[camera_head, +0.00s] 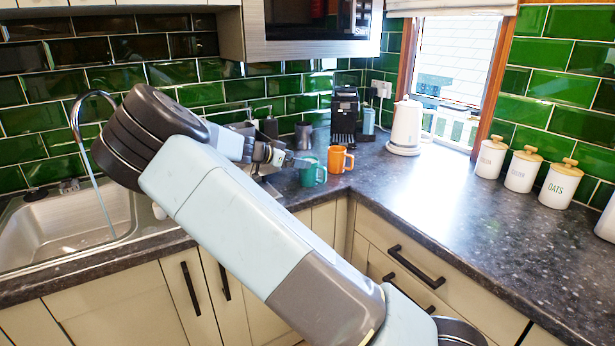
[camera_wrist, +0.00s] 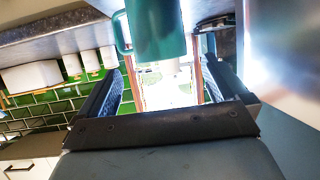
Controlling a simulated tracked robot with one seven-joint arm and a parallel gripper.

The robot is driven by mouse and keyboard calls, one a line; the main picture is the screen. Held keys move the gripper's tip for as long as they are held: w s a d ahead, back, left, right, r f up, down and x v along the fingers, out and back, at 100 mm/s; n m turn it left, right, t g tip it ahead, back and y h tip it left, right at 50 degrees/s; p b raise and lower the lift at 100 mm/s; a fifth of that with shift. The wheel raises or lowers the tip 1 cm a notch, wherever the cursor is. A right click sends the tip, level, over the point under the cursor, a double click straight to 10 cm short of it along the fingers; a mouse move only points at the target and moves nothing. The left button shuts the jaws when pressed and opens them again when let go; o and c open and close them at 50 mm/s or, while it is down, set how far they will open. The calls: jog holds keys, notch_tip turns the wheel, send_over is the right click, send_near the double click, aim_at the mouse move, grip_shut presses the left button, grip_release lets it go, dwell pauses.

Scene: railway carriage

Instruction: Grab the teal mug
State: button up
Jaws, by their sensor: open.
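The teal mug (camera_head: 313,174) stands upright on the dark counter, left of the orange mug, in the head view. My gripper (camera_head: 297,162) is just left of it, and my arm reaches across the picture. In the wrist view, which is upside down, the teal mug (camera_wrist: 157,35) is large at the top centre, with its handle to the left. My gripper (camera_wrist: 163,72) is open there, its two fingers spread to either side, with the mug ahead of the gap. The fingers do not appear to be closed on the mug. The head view hides part of the gripper.
The orange mug (camera_head: 337,160) stands close to the right of the teal mug. Behind are a black coffee machine (camera_head: 344,115) and a white kettle (camera_head: 406,125). A sink (camera_head: 70,225) is at left. White canisters (camera_head: 523,170) line the right wall.

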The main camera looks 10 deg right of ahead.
aim_at(313, 173)
jog(key=x, duration=0.4)
jog(key=shift+d, duration=0.15)
jog(key=shift+c, duration=0.4)
jog(key=c, duration=1.6)
